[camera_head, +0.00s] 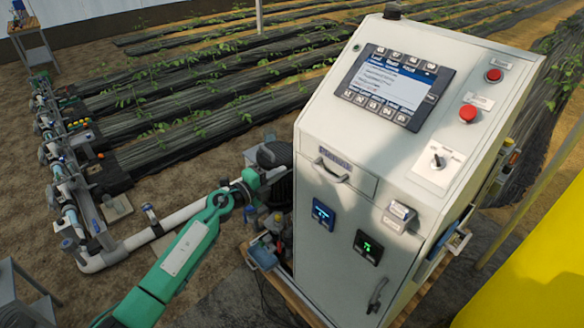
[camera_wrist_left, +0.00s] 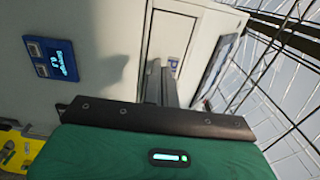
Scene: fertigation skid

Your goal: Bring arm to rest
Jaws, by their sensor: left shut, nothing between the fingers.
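My left arm (camera_head: 180,258), green with a white plate, comes in from the bottom left of the head view. It reaches up toward the left side of the white control cabinet (camera_head: 330,239). A blue display (camera_wrist_left: 60,60) on the cabinet shows at the left of that view. My right gripper is in neither view.
The cabinet has a screen (camera_head: 393,86), red buttons (camera_head: 467,113) and a door handle (camera_head: 377,295). White pipework (camera_head: 180,217) runs along the left. A yellow surface (camera_head: 530,265) fills the lower right. Planted rows lie behind; bare soil is open at the left.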

